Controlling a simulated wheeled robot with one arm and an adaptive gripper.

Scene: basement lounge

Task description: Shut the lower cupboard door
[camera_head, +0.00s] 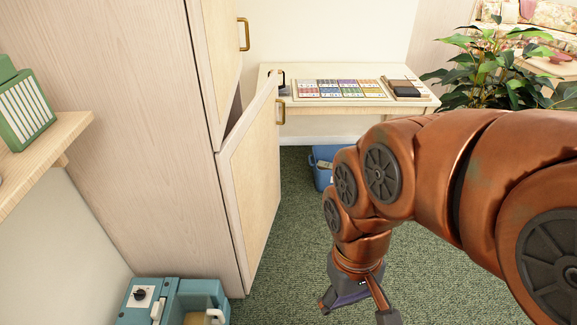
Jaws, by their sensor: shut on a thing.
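The lower cupboard door (252,175) stands ajar on the tall pale wood cupboard (115,120), with a dark gap along its top edge. Its brass handle (280,111) is near the top of its free edge. My gripper (356,308) is at the bottom of the view, right of the door and apart from it, pointing down. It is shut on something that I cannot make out. The ends of the fingers are cut off by the lower picture edge.
The upper door (216,65) is above. A pale desk (345,104) with cards stands behind, with a blue bin (322,168) under it. A teal machine (180,302) sits on the floor by the cupboard. Green carpet (300,240) is clear between door and arm. A plant (495,70) is back right.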

